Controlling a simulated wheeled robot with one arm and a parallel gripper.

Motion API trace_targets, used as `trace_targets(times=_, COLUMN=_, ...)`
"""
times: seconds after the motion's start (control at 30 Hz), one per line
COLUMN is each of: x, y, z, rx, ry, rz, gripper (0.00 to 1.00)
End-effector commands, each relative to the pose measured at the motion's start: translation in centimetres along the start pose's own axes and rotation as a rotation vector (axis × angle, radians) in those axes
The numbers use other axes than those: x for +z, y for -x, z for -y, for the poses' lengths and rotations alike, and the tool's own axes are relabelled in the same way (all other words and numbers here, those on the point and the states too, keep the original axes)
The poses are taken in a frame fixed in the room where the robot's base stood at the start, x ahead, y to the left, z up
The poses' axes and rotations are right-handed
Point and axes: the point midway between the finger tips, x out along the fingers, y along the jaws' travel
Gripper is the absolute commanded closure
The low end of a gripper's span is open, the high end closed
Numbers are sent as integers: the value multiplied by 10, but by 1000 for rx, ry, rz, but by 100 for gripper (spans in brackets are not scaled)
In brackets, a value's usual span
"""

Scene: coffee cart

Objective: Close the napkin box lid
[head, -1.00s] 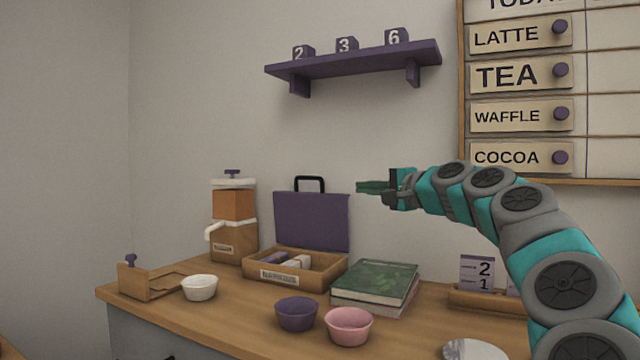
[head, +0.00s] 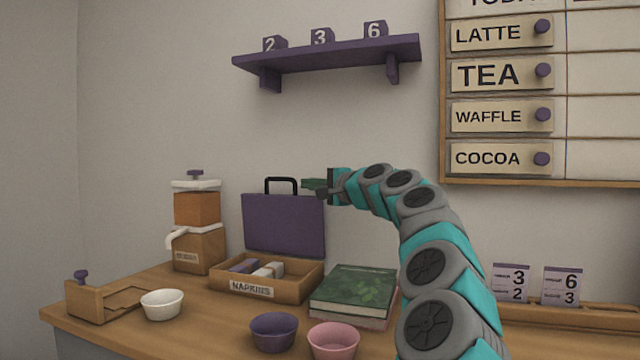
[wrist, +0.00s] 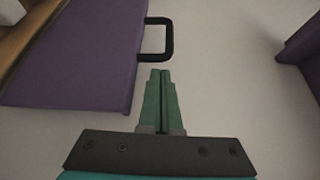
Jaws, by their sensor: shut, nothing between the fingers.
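The napkin box (head: 296,288) is a wooden tray on the counter with a label reading NAPKINS and rolled napkins inside. Its purple lid (head: 284,224) stands upright, open at the back, with a black handle (head: 281,181) on its top edge. The purple lid (wrist: 80,60) fills the left there.
Green books (head: 352,285) lie right of the box. A purple bowl (head: 274,333), a pink bowl (head: 333,341) and a white bowl (head: 162,305) stand in front. A wooden dispenser (head: 198,225) stands left. A purple shelf (head: 325,58) hangs above.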

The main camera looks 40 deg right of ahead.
Motion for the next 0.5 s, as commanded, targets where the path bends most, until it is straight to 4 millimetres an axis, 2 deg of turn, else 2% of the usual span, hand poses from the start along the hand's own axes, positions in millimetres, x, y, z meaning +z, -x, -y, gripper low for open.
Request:
trace_targets(times=0.2, x=-1, y=-14, z=1, rx=-1, ry=1, rz=-2, gripper=100)
trace_targets(times=0.5, x=0, y=-17, z=1, rx=-1, ry=1, rz=-1, gripper=100)
